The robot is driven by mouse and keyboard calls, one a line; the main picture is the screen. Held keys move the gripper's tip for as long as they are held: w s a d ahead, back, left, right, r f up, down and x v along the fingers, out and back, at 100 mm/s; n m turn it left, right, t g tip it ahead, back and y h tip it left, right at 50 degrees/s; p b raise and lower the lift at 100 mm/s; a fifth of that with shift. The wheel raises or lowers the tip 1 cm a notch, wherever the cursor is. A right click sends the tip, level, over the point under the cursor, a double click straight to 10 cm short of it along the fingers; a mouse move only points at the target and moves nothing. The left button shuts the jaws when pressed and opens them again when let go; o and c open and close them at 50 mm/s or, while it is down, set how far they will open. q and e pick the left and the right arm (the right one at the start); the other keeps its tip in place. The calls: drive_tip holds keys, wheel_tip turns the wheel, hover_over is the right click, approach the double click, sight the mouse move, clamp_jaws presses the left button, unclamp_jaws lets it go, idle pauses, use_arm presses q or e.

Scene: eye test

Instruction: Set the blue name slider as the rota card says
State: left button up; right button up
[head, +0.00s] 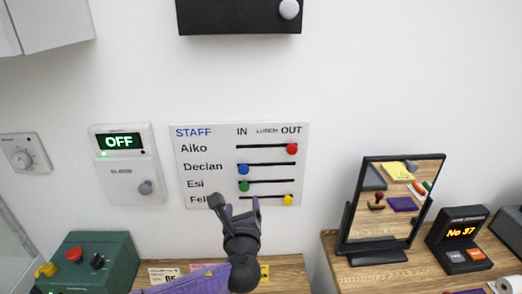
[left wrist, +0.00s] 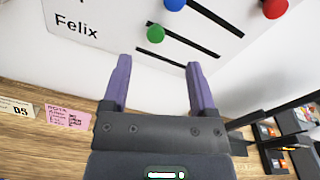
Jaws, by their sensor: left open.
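The white staff board (head: 215,140) hangs on the wall with rows Aiko, Declan, Esi and a partly hidden Felix, under IN, LUNCH and OUT. The blue slider (head: 243,169), in Declan's row, is at the IN end; it also shows in the left wrist view (left wrist: 175,4). My left gripper (head: 236,203) is open and empty in front of the board's lower edge, below the blue slider and apart from it. In the left wrist view its fingers (left wrist: 158,64) point at the Felix row. A pink card (left wrist: 69,118) seems headed ROTA; its smaller text is unreadable.
The red slider (head: 291,149) and yellow slider (head: 288,200) are at OUT; the green slider (head: 243,185) is at IN, close under the blue one. A green control box (head: 120,265) stands left, a mirror (head: 350,215) and number display (head: 462,238) right.

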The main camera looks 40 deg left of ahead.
sight(244, 171)
use_arm(q)
drive_tip(key=shift+m+t+y, duration=0.3)
drive_tip(key=shift+m, duration=0.1)
drive_tip(key=w+a, duration=0.1)
drive_tip(key=w, duration=0.1)
drive_tip(key=w+a+r+b, duration=0.1)
drive_tip(key=w+a, duration=0.1)
drive_tip(key=w+a+r, duration=0.1)
drive_tip(key=w+a, duration=0.1)
drive_tip(key=w, duration=0.1)
drive_tip(key=shift+w+a+r+b, duration=0.1)
drive_tip(key=shift+a+r+b, duration=0.05)
drive_tip(key=shift+a+b, duration=0.15)
drive_tip(key=shift+w+a+r, duration=0.1)
drive_tip(key=shift+w+a, duration=0.25)
drive_tip(key=shift+w, duration=0.1)
clamp_jaws()
drive_tip(key=shift+d, duration=0.1)
